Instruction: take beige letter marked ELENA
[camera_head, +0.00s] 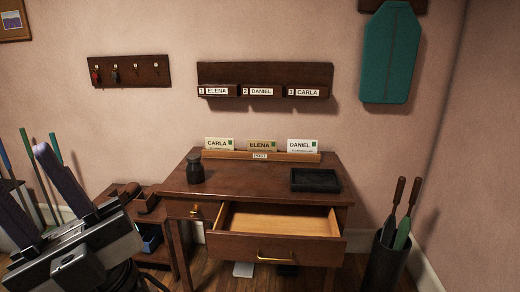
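The beige letter marked ELENA (262,146) stands upright in the middle of a wooden letter rack (290,156) at the back of the desk. A paler letter marked CARLA (219,144) stands to its left and a white letter marked DANIEL (302,145) to its right. The rack hides their lower edges. My gripper (22,175) is at the lower left, well away from the rack. Its two dark fingers are apart with nothing seen held between them.
The desk (250,182) holds a dark jar (195,168) and a black tray (315,180). Its front drawer (275,247) is pulled out and looks empty. Labelled wall slots (265,75) hang above. A bin with handled tools (388,262) stands right; a low side table (155,222) stands left.

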